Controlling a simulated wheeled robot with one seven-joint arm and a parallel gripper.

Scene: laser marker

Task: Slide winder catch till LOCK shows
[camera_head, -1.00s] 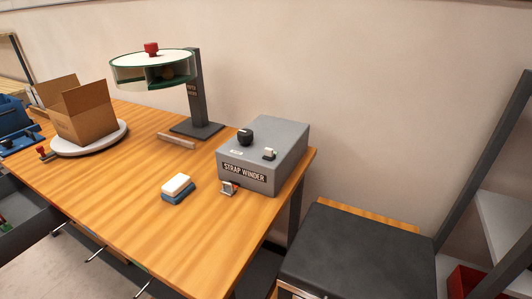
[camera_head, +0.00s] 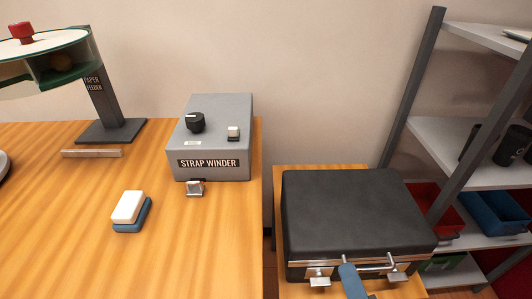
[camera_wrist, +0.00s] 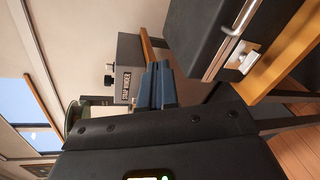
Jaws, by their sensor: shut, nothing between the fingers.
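The grey strap winder box (camera_head: 238,110) stands near the right edge of the wooden table. On its top are a black knob (camera_head: 195,122), a small cream-topped catch (camera_head: 233,132) and a white label (camera_head: 192,143) too small to read. A small metal fitting (camera_head: 195,188) sits at its front foot. My gripper (camera_head: 350,272) shows as a blue tip low in the head view, in front of the black case and well right of the winder. In the wrist view my gripper (camera_wrist: 161,82) is shut and empty, with the winder (camera_wrist: 129,50) beyond it, sideways.
A black case (camera_head: 345,210) with metal latches lies on a lower wooden stand right of the table. A shelf rack (camera_head: 450,135) stands at the far right. A white-and-blue block (camera_head: 129,209) and the paper feeder (camera_head: 112,128) are on the table. The tabletop before the winder is mostly clear.

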